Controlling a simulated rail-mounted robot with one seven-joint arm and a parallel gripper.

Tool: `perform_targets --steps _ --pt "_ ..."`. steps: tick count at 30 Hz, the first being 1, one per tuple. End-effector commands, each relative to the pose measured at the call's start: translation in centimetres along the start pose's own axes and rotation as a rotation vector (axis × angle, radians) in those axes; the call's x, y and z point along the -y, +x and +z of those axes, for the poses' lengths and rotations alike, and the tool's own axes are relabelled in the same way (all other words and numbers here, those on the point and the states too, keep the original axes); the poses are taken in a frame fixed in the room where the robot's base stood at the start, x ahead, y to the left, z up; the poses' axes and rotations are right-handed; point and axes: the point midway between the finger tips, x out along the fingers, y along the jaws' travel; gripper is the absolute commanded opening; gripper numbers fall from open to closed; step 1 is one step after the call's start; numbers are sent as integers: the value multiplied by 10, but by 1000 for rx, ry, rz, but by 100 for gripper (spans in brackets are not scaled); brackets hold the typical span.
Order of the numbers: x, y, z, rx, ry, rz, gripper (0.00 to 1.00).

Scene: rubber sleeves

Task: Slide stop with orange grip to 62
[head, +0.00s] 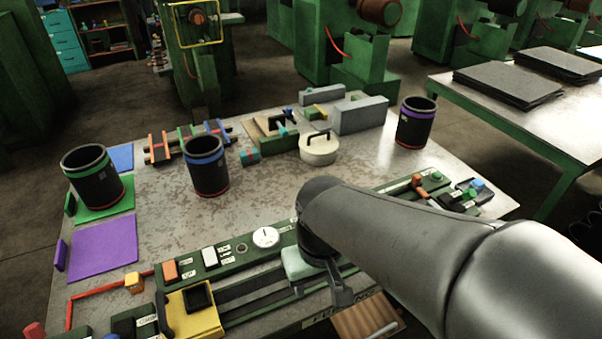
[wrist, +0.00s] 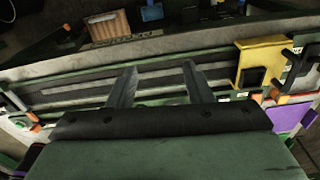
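A small orange grip (head: 418,181) shows at the right part of the green bench fixture (head: 235,265), partly behind my arm. In the wrist view an orange piece (wrist: 36,126) at the left edge may be the same grip. The stop's body and the scale numbers are hidden or too small to read. My gripper (head: 325,285) points down over the long dark rails near the fixture's middle. In the wrist view the two fingers of my gripper (wrist: 160,68) are apart, with only rails visible between them. The orange grip is well away from the fingers.
A yellow block (head: 195,312) with a black part sits at the fixture's left end. A dial (head: 265,237), an orange switch (head: 170,270) and a white switch (head: 210,256) line its back edge. Dark cylinders (head: 206,165) and a round lidded pot (head: 319,148) stand farther back.

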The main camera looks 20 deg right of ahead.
Motion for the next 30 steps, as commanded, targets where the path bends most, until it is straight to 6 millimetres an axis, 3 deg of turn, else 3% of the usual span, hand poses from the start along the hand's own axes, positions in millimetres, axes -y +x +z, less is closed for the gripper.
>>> perform_targets --steps 4,8,12,21,27,30 --pt "-13 7 -20 11 -42 16 45" --pt "-48 27 -63 42 -144 74 45" --pt "-107 63 -114 99 -305 192 45" --pt "-252 131 -196 365 -759 540 45" --pt "-328 144 -250 647 -1143 770 45" --pt "-348 142 -274 779 -1303 848 45"
